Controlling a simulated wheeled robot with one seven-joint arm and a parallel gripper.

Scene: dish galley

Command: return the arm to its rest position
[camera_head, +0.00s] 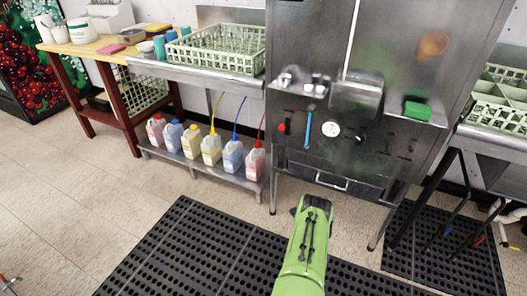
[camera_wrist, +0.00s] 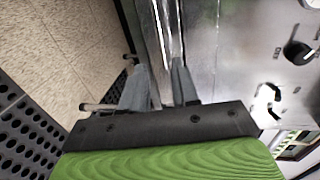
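My green arm (camera_head: 303,258) reaches forward from the bottom of the head view, over the floor in front of the steel dish machine (camera_head: 345,150). My gripper (camera_head: 312,203) is at its far end, below and in front of the machine's lower drawer handle; its fingertips are mostly hidden there by the wrist. In the wrist view my gripper (camera_wrist: 160,70) shows two grey fingers with a gap between them and nothing held. The machine's steel front (camera_wrist: 225,55) lies beyond the fingers. I cannot tell the exact distance to it.
Several jugs (camera_head: 211,145) stand on a low steel shelf to the left. A rack (camera_head: 215,50) sits on the counter above. A wooden table (camera_head: 85,47) is further left. Black mats (camera_head: 190,245) cover the near floor. Another counter (camera_head: 490,145) with racks stands at right.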

